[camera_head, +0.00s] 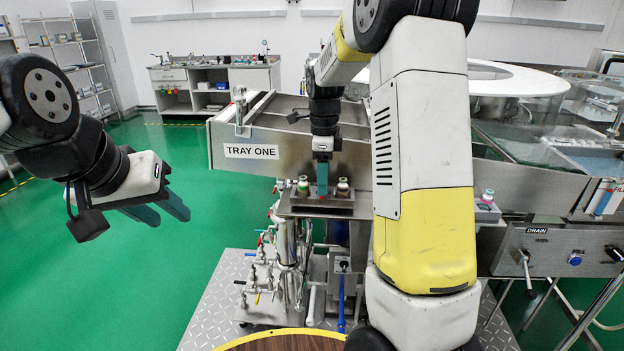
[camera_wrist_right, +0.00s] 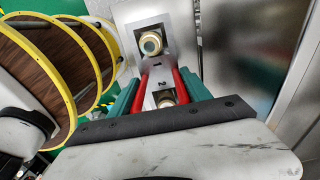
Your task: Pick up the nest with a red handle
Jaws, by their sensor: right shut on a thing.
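The nest is a small metal plate (camera_head: 341,204) on a ledge just below the tray marked TRAY ONE, with a capped vial on each side. In the right wrist view the nest (camera_wrist_right: 133,37) shows two vial caps and a red handle (camera_wrist_right: 182,88) of two bars. My right gripper (camera_head: 322,188) points down at the nest's middle. Its teal fingers, seen in the wrist view (camera_wrist_right: 160,93), are shut on the red handle. I cannot tell whether the nest touches the ledge. My left gripper (camera_head: 160,213) is empty, with its fingers apart, over the green floor.
The TRAY ONE wall (camera_head: 250,151) stands just behind the nest. Valves and pipes (camera_head: 285,270) are below it. A round wooden shelf with yellow rim (camera_head: 290,341) is at the bottom. Another metal nest (camera_head: 487,212) sits at right, near the DRAIN panel (camera_head: 550,250).

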